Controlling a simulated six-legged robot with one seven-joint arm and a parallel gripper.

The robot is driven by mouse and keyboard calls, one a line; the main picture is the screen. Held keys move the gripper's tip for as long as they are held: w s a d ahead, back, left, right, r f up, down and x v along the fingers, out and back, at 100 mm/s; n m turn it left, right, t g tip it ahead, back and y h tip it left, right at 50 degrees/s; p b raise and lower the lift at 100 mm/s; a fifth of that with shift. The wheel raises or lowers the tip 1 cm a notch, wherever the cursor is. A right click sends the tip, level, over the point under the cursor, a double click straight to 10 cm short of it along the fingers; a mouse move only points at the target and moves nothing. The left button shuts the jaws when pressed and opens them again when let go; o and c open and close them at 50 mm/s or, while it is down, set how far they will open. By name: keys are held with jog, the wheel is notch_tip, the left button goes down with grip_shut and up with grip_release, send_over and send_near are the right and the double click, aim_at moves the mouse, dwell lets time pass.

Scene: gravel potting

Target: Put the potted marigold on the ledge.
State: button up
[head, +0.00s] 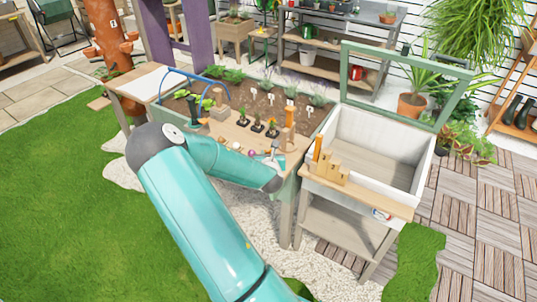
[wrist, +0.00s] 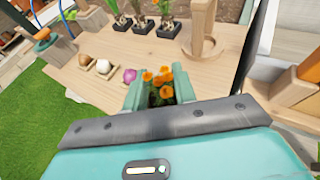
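The marigold (wrist: 158,82) shows orange blooms and green leaves between the two teal fingers of my gripper (wrist: 163,92) in the wrist view. Its pot is hidden by the fingers and the gripper body, so I cannot tell whether the fingers press on it or whether it touches the wood. The wooden ledge (wrist: 100,80) spreads under and beyond my gripper. In the head view the ledge (head: 222,128) runs along the planter's front, and my gripper (head: 276,158) is at its right end. The marigold is too small to make out clearly there.
Three black pots with seedlings (wrist: 142,25) stand at the ledge's back. Small bulbs (wrist: 103,66) and a purple one (wrist: 129,75) lie left of my gripper. A wooden upright (wrist: 201,30) stands behind it. The white cold frame (head: 375,150) with an open lid is right.

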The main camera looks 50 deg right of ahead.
jog(key=shift+a+r, duration=0.1)
jog(key=shift+r, duration=0.05)
jog(key=v, duration=1.2)
jog(key=w+a+r+m+g+y, duration=0.1)
jog(key=w+a+r+m+y, duration=0.15)
jog(key=a+m, duration=0.4)
jog(key=w+a+r+m+y, duration=0.25)
jog(key=a+m, duration=0.25)
jog(key=a, duration=0.3)
jog(key=w+a+r+m+g+y, duration=0.1)
jog(key=w+a+m+y, duration=0.15)
jog(key=a+m, duration=0.4)
jog(key=s+a+r+m+g+y, duration=0.1)
jog(key=s+a+r+m+y, duration=0.2)
jog(key=s+a+r+m, duration=0.4)
jog(key=s+a+r, duration=0.7)
jog(key=a+r, duration=0.2)
jog(key=a, duration=0.2)
jog(key=shift+r+m, duration=0.25)
jog(key=shift+m, duration=0.15)
jog(key=shift+s+d, duration=0.1)
jog(key=shift+s, duration=0.05)
